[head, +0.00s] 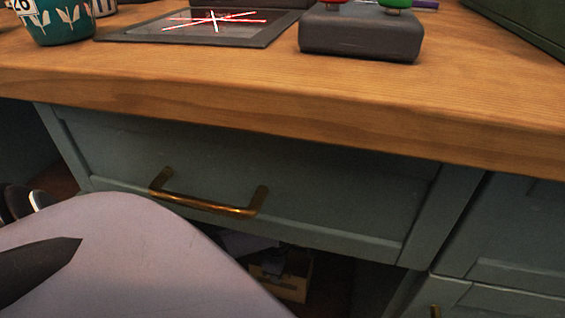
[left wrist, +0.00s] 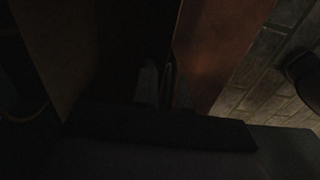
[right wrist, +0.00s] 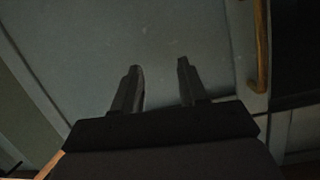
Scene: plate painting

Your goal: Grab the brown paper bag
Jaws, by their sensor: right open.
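I cannot make out a brown paper bag for certain in any view. A small tan, box-like thing (head: 285,278) sits in the dark space under the drawer in the head view; I cannot tell what it is. My right gripper (right wrist: 160,80) is open and empty in the right wrist view, in front of a grey-green panel (right wrist: 90,35). My left gripper (left wrist: 158,82) is in a very dark spot in the left wrist view, near brown wooden surfaces; its jaw state is unclear.
A wooden countertop (head: 300,95) overhangs a grey-green drawer (head: 300,175) with a brass handle (head: 210,205). On it are a teal cup (head: 62,25), a dark framed panel (head: 180,38) and a grey block (head: 360,35). A pale rounded surface (head: 140,250) fills the lower left.

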